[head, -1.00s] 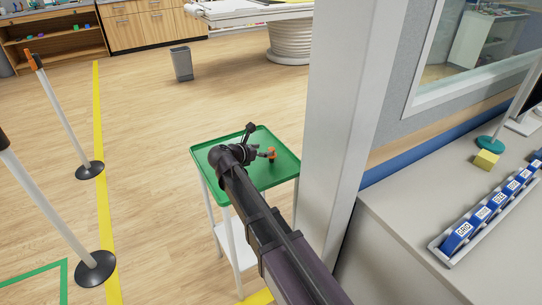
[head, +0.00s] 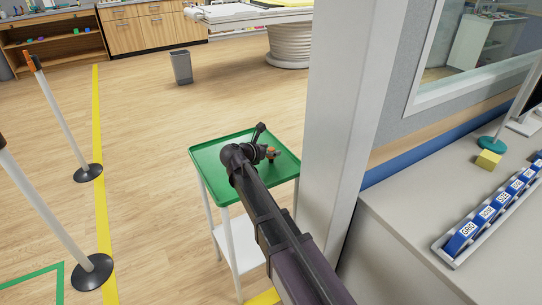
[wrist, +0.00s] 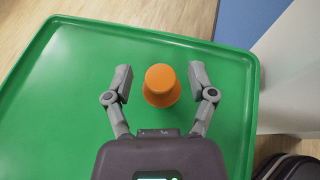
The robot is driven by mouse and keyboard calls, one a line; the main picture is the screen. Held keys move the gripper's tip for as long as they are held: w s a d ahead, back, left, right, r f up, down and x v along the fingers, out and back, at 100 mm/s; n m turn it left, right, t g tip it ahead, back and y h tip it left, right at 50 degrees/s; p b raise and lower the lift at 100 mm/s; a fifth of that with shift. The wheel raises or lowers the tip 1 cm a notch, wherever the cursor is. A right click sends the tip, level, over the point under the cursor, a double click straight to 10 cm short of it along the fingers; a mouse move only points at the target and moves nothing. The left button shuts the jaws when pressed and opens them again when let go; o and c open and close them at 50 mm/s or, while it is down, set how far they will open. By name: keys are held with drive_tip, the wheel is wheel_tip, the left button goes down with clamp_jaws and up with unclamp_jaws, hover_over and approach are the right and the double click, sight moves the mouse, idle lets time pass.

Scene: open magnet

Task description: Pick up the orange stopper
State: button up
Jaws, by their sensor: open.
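The orange stopper (wrist: 162,86) stands on the green tray top (wrist: 60,120) of a small white-legged stand. In the wrist view it lies between the two fingers of my gripper (wrist: 160,82), with green showing on both sides of it. The fingers are open and do not appear to touch it. In the head view the stopper (head: 271,153) shows only in part beside my gripper (head: 268,148), which is over the green tray (head: 211,159); my arm hides some of the tray.
A white pillar (head: 346,100) rises just right of the stand. A grey counter (head: 400,215) with a rack of blue blocks (head: 490,212) and a yellow block (head: 488,159) is at the right. Barrier posts (head: 62,115) stand at the left. The floor between is clear.

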sight(271, 149)
clamp_jaws()
drive_tip(key=shift+r, duration=0.2)
idle(0.3)
wheel_tip(271, 149, up, 4)
drive_tip(key=p, duration=0.4)
drive_tip(key=shift+s+f, duration=0.1)
drive_tip(key=s+d+p, duration=0.1)
drive_tip(key=s, duration=1.4)
drive_tip(key=shift+s+d+r, duration=0.15)
drive_tip(key=shift+s+r, duration=0.25)
